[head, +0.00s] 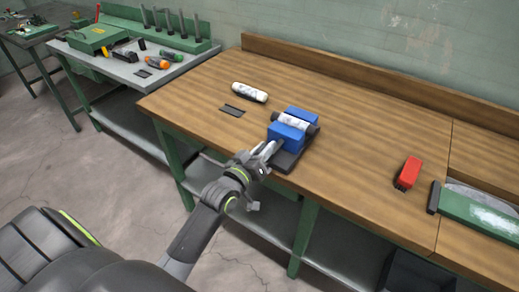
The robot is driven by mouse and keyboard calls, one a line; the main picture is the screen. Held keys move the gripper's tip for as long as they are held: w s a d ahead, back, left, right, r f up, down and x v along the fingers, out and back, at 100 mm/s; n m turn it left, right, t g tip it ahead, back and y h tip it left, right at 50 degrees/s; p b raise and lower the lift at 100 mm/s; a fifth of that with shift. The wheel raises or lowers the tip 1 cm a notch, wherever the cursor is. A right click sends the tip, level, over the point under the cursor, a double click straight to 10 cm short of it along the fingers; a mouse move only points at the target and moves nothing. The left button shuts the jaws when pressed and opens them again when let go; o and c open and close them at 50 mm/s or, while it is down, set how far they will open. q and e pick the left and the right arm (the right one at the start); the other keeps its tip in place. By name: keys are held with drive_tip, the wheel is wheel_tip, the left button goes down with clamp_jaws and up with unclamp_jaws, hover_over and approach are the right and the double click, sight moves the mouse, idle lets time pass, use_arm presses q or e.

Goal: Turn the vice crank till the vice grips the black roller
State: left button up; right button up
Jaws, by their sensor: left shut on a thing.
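The blue vice (286,135) stands on a dark base (287,160) near the front edge of the wooden bench. A roller (292,122) with a pale, marked middle and dark ends lies between its two blue jaws; I cannot tell whether both jaws touch it. My left gripper (268,152) is at the front of the vice, shut on the vice crank, which is mostly hidden by the fingers. A second pale roller with black ends (249,92) lies on the bench behind and left of the vice. My right gripper is out of view.
A small dark flat piece (232,111) lies left of the vice. A red block (407,173) and a green-sided tray (478,212) are at the right. The bench (350,140) between is clear. A tool table (130,72) stands at the left.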

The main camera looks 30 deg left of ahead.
use_arm(q)
drive_tip(key=d+m+b, duration=0.1)
drive_tip(key=d+f+m+b, duration=0.1)
drive_tip(key=m, duration=0.1)
drive_tip(key=shift+s+f+m, duration=0.15)
drive_tip(key=shift+f+m, duration=0.15)
drive_tip(key=m+b, duration=0.1)
drive_tip(key=d+f+m+b, duration=0.1)
drive_tip(key=m, duration=0.1)
drive_tip(key=m+b, duration=0.1)
drive_tip(key=shift+s+d+f+m, duration=0.1)
drive_tip(key=shift+d+f+m, duration=0.05)
drive_tip(key=shift+d+m, duration=0.25)
drive_tip(key=shift+d+f+m+b, duration=0.25)
drive_tip(key=shift+f+m+b, duration=0.3)
drive_tip(key=shift+m+b, duration=0.7)
drive_tip(key=shift+d+f+m+b, duration=0.25)
drive_tip(key=shift+f+m+b, duration=0.4)
drive_tip(key=shift+m, duration=1.05)
drive_tip(key=shift+d+f+m+b, duration=0.25)
drive_tip(key=shift+f+m+b, duration=0.25)
drive_tip(key=shift+m+b, duration=0.75)
drive_tip(key=shift+m, duration=0.4)
